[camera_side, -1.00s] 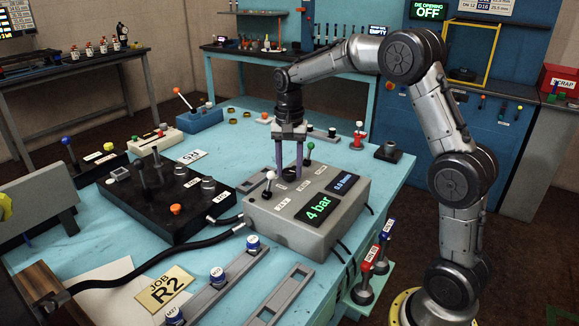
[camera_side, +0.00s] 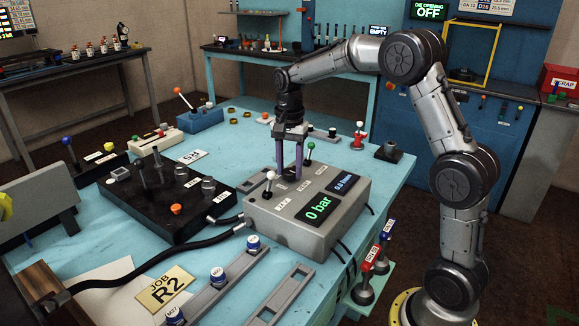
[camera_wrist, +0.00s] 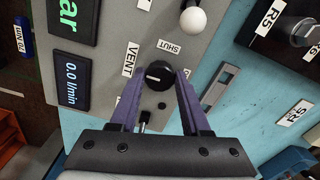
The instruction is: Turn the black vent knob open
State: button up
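The black vent knob (camera_wrist: 159,76) sits on the grey control box (camera_side: 262,211) between the fingers of my gripper (camera_wrist: 158,80). Its white pointer mark lies toward the left in the wrist view, on the side of the VENT label (camera_wrist: 130,58) and away from the SHUT label (camera_wrist: 168,46). My fingers are closed against the knob's two sides. The green pressure display (camera_side: 318,208) reads 0 bar.
A white-balled lever (camera_side: 270,175) and a green-balled lever (camera_side: 310,146) stand on the box close to my fingers. A flow display (camera_side: 343,184) reads 0.0. A black manifold block (camera_side: 150,215) with black hoses lies to the left.

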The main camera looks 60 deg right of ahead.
aim_at(290, 171)
jog(key=o, duration=0.4)
notch_tip(290, 171, up, 14)
dwell(0.6)
